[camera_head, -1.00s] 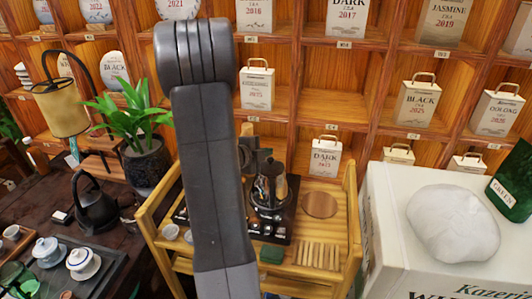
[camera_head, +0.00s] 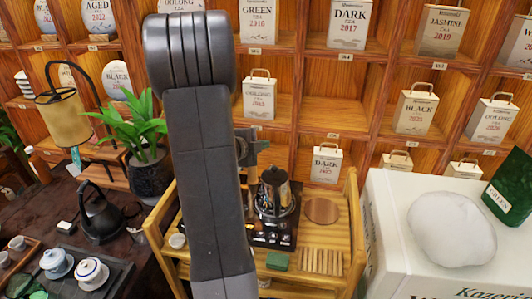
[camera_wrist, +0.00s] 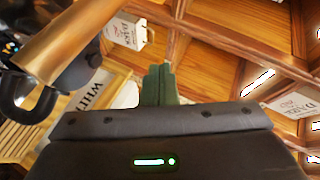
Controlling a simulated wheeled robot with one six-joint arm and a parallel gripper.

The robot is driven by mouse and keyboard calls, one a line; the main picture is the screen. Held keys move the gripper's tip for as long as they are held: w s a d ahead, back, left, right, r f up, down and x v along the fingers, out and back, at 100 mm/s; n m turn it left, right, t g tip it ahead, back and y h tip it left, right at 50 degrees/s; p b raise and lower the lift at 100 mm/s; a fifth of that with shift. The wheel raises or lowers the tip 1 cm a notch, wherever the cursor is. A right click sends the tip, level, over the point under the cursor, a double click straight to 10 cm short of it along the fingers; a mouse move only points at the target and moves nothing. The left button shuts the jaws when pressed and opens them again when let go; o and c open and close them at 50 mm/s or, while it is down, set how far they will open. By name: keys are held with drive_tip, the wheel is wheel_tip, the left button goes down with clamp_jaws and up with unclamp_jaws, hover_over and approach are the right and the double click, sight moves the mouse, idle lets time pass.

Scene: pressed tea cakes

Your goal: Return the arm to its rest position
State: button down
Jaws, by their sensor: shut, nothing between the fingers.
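My arm (camera_head: 210,180) stands upright through the left middle of the head view, in front of the wooden tea cart and shelves. My gripper (camera_wrist: 159,72) shows in the wrist view as two green-grey fingers pressed together, with nothing between them. In the head view a dark grey part shows just right of my arm; the fingers cannot be made out there. The wrist view is tilted, with shelf bags beyond the fingers and a blurred copper-coloured cylinder (camera_wrist: 85,40) close at upper left.
The wooden cart (camera_head: 325,285) holds a dark pot (camera_head: 272,195) and a green block (camera_head: 277,261). A white box (camera_head: 385,250) with a pale round lump (camera_head: 452,229) stands at right. A plant (camera_head: 140,130), a black kettle (camera_head: 98,213) and a dark table are at left. Shelves fill the back.

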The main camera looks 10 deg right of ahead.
drive_tip(key=a+r, duration=0.3)
drive_tip(key=r, duration=0.1)
drive_tip(key=shift+a+r, duration=0.4)
drive_tip(key=shift+w, duration=0.15)
drive_tip(key=shift+f, duration=0.1)
